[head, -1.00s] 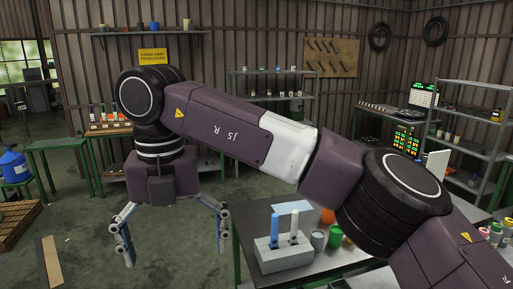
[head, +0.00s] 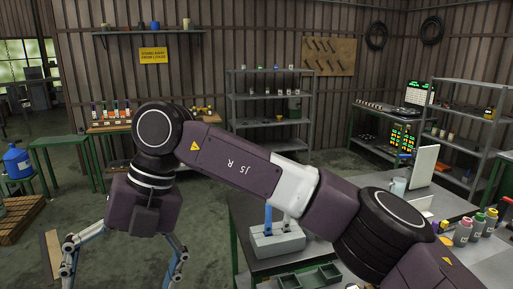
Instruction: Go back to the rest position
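My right arm comes in from the right and reaches across the picture. Its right gripper (head: 120,272) hangs down at the lower left, over the floor and away from the table. Its two fingers are spread wide with nothing between them; their ends run close to the bottom edge. My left gripper is not in view. A grey block (head: 275,243) stands on the dark table (head: 242,212), with a blue stick (head: 268,219) upright in it. My arm covers part of the block's upper side and part of the table.
A green tray (head: 308,277) lies at the table's front. Several capped bottles (head: 462,233) and a white mug (head: 398,187) stand at right. A green-legged table (head: 75,142), a blue jug (head: 16,162) and a wooden pallet (head: 20,215) are at left. Floor is clear behind the gripper.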

